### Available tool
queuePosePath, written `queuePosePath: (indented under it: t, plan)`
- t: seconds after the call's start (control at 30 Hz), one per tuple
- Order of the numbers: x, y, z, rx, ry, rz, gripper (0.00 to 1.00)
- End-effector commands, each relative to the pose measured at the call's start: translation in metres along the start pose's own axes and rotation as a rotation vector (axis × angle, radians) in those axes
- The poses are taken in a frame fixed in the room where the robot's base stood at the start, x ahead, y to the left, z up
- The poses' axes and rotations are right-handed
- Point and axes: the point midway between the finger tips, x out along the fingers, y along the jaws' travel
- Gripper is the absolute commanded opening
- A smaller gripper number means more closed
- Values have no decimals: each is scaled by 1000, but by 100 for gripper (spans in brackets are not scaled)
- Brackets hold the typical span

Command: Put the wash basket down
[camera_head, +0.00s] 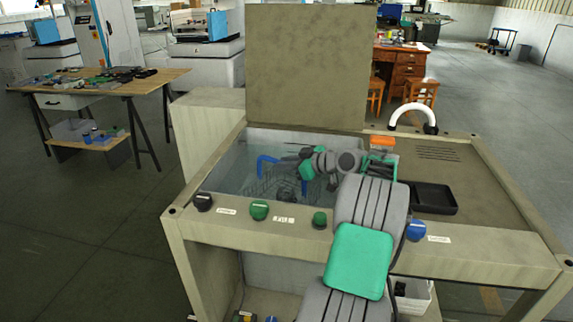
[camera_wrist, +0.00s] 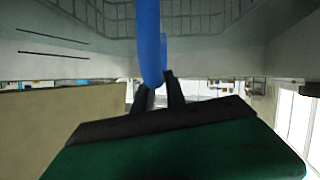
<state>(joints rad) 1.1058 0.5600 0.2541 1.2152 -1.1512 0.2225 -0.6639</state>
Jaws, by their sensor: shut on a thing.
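The wash basket (camera_head: 272,180) is a thin wire basket with blue handles, inside the open tank (camera_head: 225,190) of the wash station. Its wire wall also shows along the top of the wrist view (camera_wrist: 190,20). My gripper (camera_wrist: 158,88) is shut on a blue handle (camera_wrist: 149,40) of the basket. In the head view, my gripper (camera_head: 290,155) is over the tank, and my wrist hides part of the basket. I cannot tell whether the basket touches the tank floor.
The tank's raised lid (camera_head: 306,65) stands behind it. On the right deck are a black tray (camera_head: 433,198), a white curved spout (camera_head: 412,112) and an orange item (camera_head: 382,142). Knobs line the front edge, including a green one (camera_head: 259,210). A workbench (camera_head: 100,82) stands at left.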

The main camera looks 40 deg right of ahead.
Motion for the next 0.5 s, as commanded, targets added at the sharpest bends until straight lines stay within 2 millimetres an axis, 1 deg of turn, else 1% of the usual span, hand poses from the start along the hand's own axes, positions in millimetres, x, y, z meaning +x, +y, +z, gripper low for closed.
queuePosePath:
  t: [0.07,0.2,0.27,0.47,0.5]
  plan:
    - [3,-1,6,-4,5,3,0]
    - [12,-6,29,-2,4,1,0]
    - [15,-8,36,-3,5,1,0]
    - [17,-8,38,-6,5,3,0]
    - [18,-10,43,1,-1,-1,17]
